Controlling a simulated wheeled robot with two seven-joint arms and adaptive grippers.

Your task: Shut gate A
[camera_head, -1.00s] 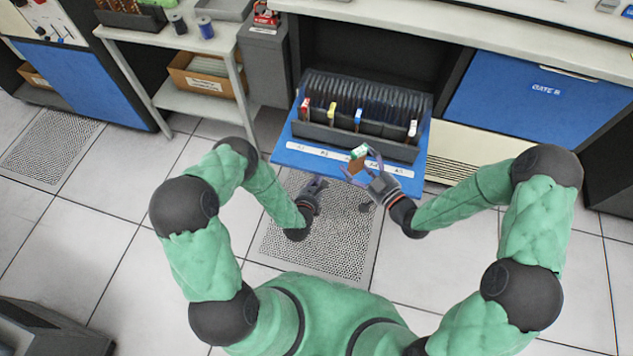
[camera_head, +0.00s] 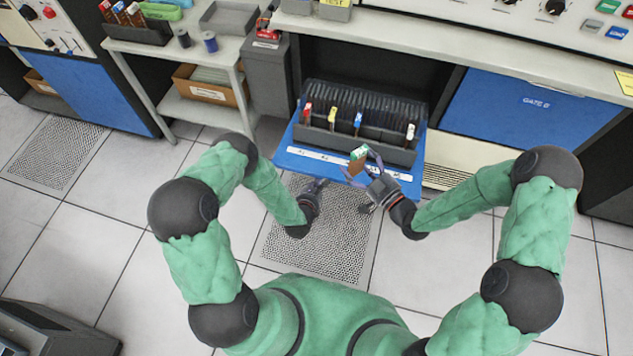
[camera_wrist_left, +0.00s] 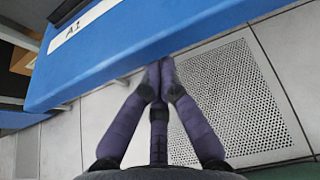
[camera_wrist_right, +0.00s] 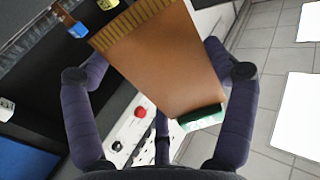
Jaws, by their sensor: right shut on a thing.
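Gate A is the blue panel (camera_head: 300,166) that lies folded down in the middle of the head view, with a white label strip along it. Its blue edge fills the upper part of the left wrist view (camera_wrist_left: 130,42), beside an "A1" label. My left gripper (camera_head: 319,186) is low at the panel's front edge; its fingers meet with nothing seen between them, and I cannot tell whether they touch the panel. My right gripper (camera_head: 360,167) is shut on a brown card (camera_wrist_right: 165,65) with gold contacts and a green end, held over the panel's right part.
A dark card rack (camera_head: 355,135) with several coloured-tab cards stands behind the label strip. Closed blue gate B (camera_head: 535,105) is at the right. A shelf cart (camera_head: 185,100) stands at the left. The tiled floor in front is clear.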

